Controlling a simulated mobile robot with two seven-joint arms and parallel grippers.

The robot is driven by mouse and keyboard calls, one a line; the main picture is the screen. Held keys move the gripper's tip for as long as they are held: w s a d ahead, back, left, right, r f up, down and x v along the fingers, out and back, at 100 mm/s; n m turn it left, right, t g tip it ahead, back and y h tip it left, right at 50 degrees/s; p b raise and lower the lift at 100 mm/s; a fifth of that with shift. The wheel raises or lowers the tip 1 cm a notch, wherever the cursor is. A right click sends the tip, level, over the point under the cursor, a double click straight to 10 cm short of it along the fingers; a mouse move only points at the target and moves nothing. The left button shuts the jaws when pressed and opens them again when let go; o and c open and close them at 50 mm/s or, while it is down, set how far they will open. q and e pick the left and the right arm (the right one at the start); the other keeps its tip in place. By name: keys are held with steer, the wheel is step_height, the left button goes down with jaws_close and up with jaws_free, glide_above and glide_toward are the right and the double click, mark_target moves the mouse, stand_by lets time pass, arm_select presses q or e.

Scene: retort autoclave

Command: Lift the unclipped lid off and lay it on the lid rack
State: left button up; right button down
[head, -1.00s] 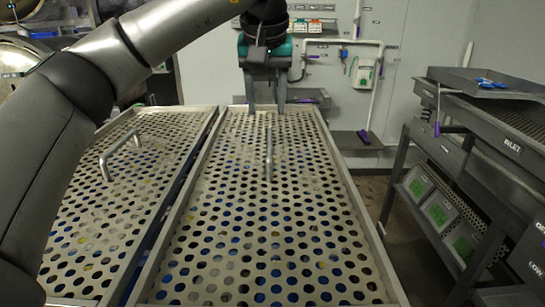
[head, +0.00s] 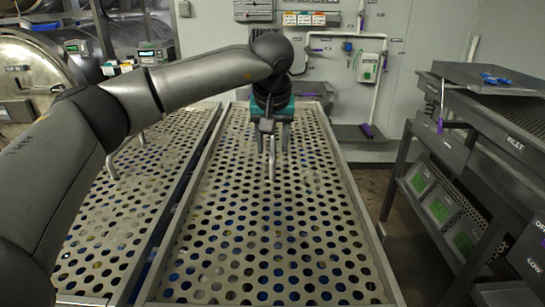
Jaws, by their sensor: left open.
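Two perforated metal lids lie side by side, a right one (head: 262,225) and a left one (head: 105,240). Each has a raised bar handle. I see no clips, and cannot tell which lid is unclipped. My left gripper (head: 272,148) is open over the far half of the right lid. Its two fingers point down, one on each side of that lid's handle (head: 271,165) in the picture; I cannot tell whether they touch it. Blue and yellowish contents show through the holes. I cannot make out a lid rack. My right gripper is not in view.
A metal table marked INLET (head: 500,120) stands at the right, with shelves of green items (head: 440,210) below. Dark floor (head: 375,190) is free between it and the lids. A round steel vessel (head: 35,75) is at the back left. The wall carries panels.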

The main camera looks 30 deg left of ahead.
arm_select(q)
jaws_close()
stand_by(0.3)
stand_by(1.0)
steer(key=shift+w+r, duration=0.15)
steer(key=shift+r, duration=0.05)
